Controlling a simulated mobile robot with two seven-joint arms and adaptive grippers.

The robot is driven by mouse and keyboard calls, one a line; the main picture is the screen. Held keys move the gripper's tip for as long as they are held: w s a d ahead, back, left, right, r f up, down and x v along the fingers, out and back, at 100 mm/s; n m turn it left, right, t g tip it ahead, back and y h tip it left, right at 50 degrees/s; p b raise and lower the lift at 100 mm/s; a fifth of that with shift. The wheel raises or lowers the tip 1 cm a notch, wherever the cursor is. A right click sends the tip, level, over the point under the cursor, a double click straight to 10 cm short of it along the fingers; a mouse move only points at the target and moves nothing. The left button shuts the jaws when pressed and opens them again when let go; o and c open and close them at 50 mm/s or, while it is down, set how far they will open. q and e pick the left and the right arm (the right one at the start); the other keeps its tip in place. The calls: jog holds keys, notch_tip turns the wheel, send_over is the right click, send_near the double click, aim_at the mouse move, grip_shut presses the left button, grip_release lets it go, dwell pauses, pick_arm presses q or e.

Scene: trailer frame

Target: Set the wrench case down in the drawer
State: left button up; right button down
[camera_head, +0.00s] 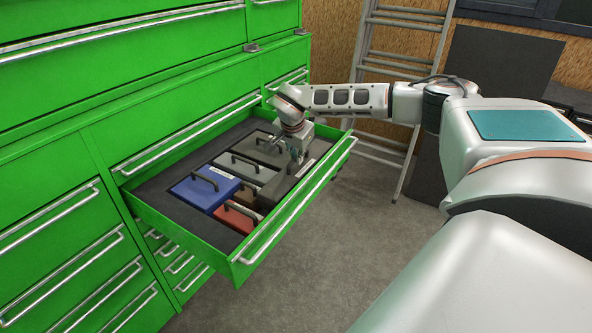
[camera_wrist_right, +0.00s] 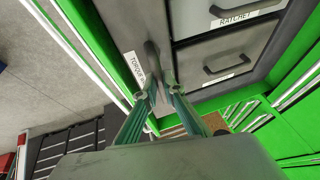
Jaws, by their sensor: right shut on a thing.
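My right gripper (camera_head: 297,154) is over the open green drawer (camera_head: 184,232), fingers pointing down. In the right wrist view its fingers (camera_wrist_right: 157,92) are closed on the dark handle of a grey case (camera_wrist_right: 120,18) with a label starting "TORQUE", the wrench case. In the head view this long grey case (camera_head: 312,153) lies along the drawer's front right side, partly covered by the gripper. It appears level with the neighbouring cases; I cannot tell whether it touches the drawer floor. My left gripper is out of view.
The drawer also holds a blue case (camera_head: 203,190), a red case (camera_head: 238,217) and grey cases (camera_head: 250,172); one is labelled "RATCHET" (camera_wrist_right: 235,18). Dark foam (camera_head: 160,195) shows at the left. A ladder (camera_head: 405,110) stands behind the drawer. Green cabinets rise at the left.

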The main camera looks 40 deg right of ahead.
aim_at(296, 168)
jog(key=shift+w+f, duration=0.1)
jog(key=shift+f, duration=2.25)
jog(key=c, duration=2.2)
grip_release()
jog(key=shift+f, duration=0.1)
jog(key=shift+o, duration=0.2)
jog(key=v, duration=1.2)
